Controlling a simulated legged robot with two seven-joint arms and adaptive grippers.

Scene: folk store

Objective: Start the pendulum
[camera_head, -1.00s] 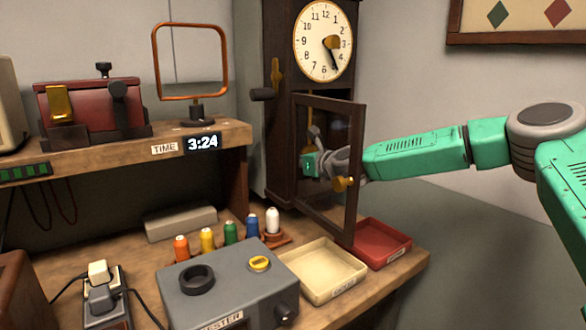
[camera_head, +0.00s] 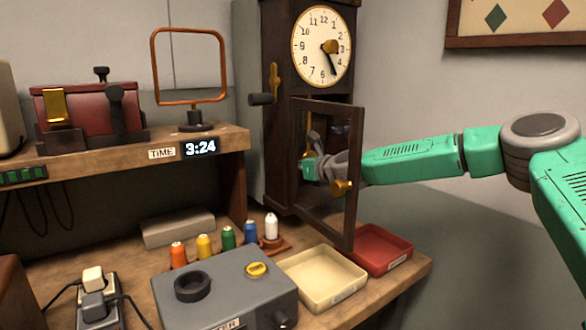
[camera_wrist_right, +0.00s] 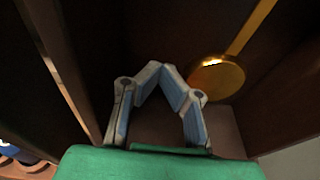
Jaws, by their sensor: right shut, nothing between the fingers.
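The tall dark wooden clock (camera_head: 283,182) stands at the back with its dial (camera_head: 322,46) near the top. Its glazed lower door (camera_head: 357,172) is swung open toward me. My right gripper (camera_head: 314,140) reaches into the case and is partly seen through the door. In the right wrist view, the gripper (camera_wrist_right: 160,68) is shut and empty, its fingertips meeting in a peak. The round brass pendulum bob (camera_wrist_right: 217,78) hangs just right of the fingers, with its rod (camera_wrist_right: 252,27) slanting to the upper right. Whether they touch is unclear. My left gripper is not in view.
Below the door are a cream tray (camera_head: 322,276) and a red tray (camera_head: 379,250). A grey tester box (camera_head: 226,285) and several thread spools (camera_head: 203,247) stand to the left. A shelf holds a display (camera_head: 200,147) reading 3:24. The door encloses the arm's side closely.

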